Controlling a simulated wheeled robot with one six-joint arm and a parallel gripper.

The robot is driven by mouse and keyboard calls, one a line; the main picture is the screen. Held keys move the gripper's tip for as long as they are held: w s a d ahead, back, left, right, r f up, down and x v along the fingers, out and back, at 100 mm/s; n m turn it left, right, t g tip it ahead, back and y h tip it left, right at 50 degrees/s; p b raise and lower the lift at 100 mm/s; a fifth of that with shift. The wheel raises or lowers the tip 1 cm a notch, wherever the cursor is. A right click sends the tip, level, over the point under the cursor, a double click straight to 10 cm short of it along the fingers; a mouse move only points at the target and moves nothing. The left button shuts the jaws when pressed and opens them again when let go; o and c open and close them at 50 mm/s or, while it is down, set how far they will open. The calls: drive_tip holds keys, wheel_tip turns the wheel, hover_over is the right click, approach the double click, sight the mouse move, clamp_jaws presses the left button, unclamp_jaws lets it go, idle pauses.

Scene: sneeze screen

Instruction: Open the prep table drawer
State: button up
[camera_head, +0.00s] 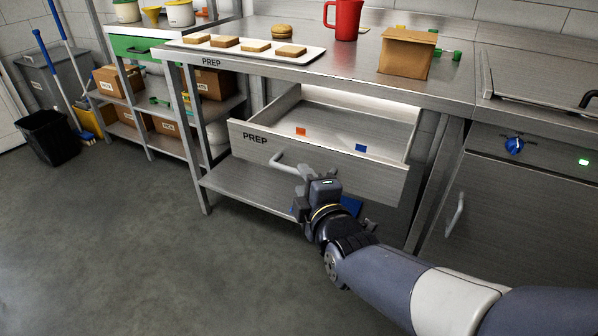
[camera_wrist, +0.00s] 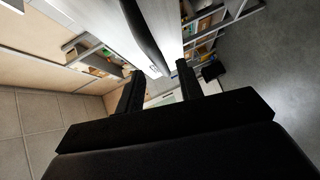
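The prep table drawer (camera_head: 330,168), with a grey front marked PREP, stands pulled well out from under the steel prep table (camera_head: 440,85). Its inside shows from above. Its bar handle (camera_head: 290,166) is on the front. My gripper (camera_head: 304,184) is at the right part of the handle, which it partly hides. In the wrist view the two dark fingers (camera_wrist: 160,78) stand apart, and the dark curved handle (camera_wrist: 145,32) runs down toward the gap between them. Clear space shows beside the handle, and no firm grip is visible.
Small orange (camera_head: 300,131) and blue (camera_head: 361,148) pieces show in the drawer. A lower shelf (camera_head: 245,185) lies below the drawer.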

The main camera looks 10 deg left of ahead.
sight(300, 176)
drive_tip(key=p+v, duration=0.1)
drive_tip(key=v, duration=0.5)
idle(0.3)
drive_tip(key=b+x, duration=0.2)
drive_tip(key=x, duration=0.8)
drive_tip(key=shift+w+a+f, duration=0.1)
drive_tip(key=shift+w+a, duration=0.05)
drive_tip(key=shift+w, duration=0.2)
drive_tip(key=shift+w, duration=0.1)
